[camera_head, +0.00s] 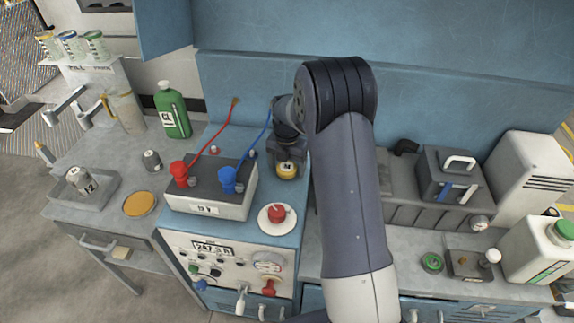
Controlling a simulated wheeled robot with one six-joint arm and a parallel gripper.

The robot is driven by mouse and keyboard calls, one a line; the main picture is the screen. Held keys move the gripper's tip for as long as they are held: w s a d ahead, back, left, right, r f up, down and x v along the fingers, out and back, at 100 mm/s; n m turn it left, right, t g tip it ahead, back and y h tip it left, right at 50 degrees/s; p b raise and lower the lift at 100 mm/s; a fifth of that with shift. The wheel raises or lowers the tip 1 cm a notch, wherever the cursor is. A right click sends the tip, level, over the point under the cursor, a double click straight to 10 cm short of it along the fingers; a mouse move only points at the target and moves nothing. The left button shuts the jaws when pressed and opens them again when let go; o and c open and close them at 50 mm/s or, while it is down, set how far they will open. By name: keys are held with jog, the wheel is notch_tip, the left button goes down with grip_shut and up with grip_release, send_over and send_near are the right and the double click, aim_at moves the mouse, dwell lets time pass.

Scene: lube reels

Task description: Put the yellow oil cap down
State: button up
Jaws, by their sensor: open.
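The yellow oil cap (287,171) shows directly below my gripper (288,158), beside the right end of the battery on the blue-topped cabinet. My gripper points down and is open, its fingers right above or around the top of the cap. The gripper body hides the cap's upper part. I cannot tell whether the fingers touch it, or whether it rests on the cabinet top.
A battery (205,209) with red (181,173) and blue (228,179) clamps stands left of the cap. A red knob (277,213) on a white disc is in front. A yellow-orange disc (139,204) and green bottle (172,110) are left. My arm hides the area to the right.

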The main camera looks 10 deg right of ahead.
aim_at(287, 166)
notch_tip(287, 166, up, 12)
jog(key=b, duration=0.1)
jog(key=shift+r, duration=0.15)
dwell(0.3)
notch_tip(287, 166, down, 13)
jog(key=shift+r+p, duration=0.15)
jog(key=shift+p, duration=0.25)
notch_tip(287, 166, up, 3)
jog(key=shift+f, duration=0.1)
jog(key=shift+r, duration=0.65)
jog(key=shift+f, duration=0.1)
